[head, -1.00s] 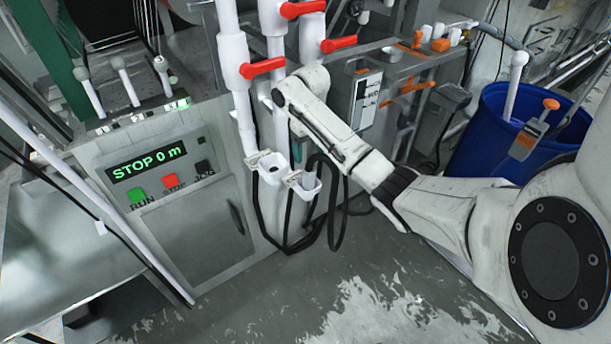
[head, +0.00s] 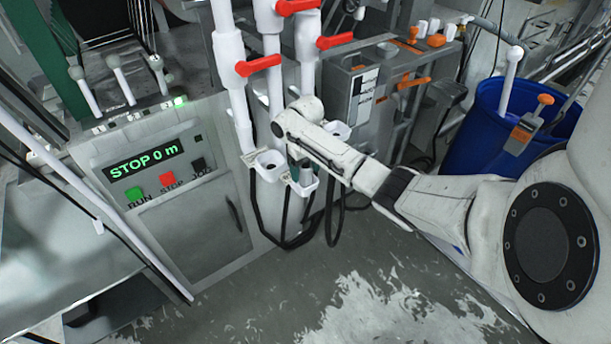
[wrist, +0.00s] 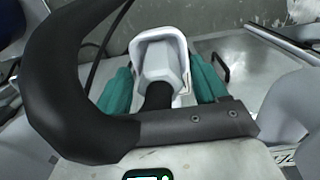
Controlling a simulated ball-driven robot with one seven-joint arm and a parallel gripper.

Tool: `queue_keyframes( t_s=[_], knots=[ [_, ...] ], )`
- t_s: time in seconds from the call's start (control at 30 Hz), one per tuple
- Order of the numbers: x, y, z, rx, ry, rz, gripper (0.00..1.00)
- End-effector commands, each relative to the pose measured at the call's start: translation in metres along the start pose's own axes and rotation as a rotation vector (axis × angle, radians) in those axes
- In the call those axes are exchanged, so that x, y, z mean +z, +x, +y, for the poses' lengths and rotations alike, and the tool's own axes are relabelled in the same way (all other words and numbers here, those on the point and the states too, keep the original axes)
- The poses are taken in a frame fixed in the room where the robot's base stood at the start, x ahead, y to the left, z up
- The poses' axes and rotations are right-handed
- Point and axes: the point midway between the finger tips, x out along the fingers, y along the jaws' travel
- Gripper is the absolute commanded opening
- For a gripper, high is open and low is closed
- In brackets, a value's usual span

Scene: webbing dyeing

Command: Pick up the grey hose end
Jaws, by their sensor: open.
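In the wrist view, the teal fingers of my gripper (wrist: 160,88) stand apart, one on each side of a pale cup-shaped holder (wrist: 178,45). A light grey piece, apparently the grey hose end (wrist: 160,66), sits in the holder between the fingers, with a dark stub (wrist: 158,98) on its near side. I cannot see finger contact with it. In the head view, my gripper (head: 295,174) points down at the middle white holder (head: 306,189), and my wrist hides most of what it contains. A thick black curved tube and a dark bar cover the wrist view's near part.
Other white holders stand to the left (head: 268,166) and behind right (head: 338,130). Black hoses (head: 290,240) loop below. White pipes with red valve handles (head: 259,66) rise close behind. A control panel (head: 150,165) is at left, a blue barrel (head: 487,140) at right.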

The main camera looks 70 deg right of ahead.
Motion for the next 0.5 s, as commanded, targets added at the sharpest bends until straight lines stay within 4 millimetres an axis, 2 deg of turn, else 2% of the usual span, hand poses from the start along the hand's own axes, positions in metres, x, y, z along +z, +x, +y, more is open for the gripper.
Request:
queue_keyframes(
  t_s=[0.07, 0.5],
  knots=[
    [-0.0001, -0.0002, 0.0, 0.0, 0.0, 0.0, 0.68],
    [0.0, -0.0004, -0.0001, 0.0, 0.0, 0.0, 0.26]
  ],
)
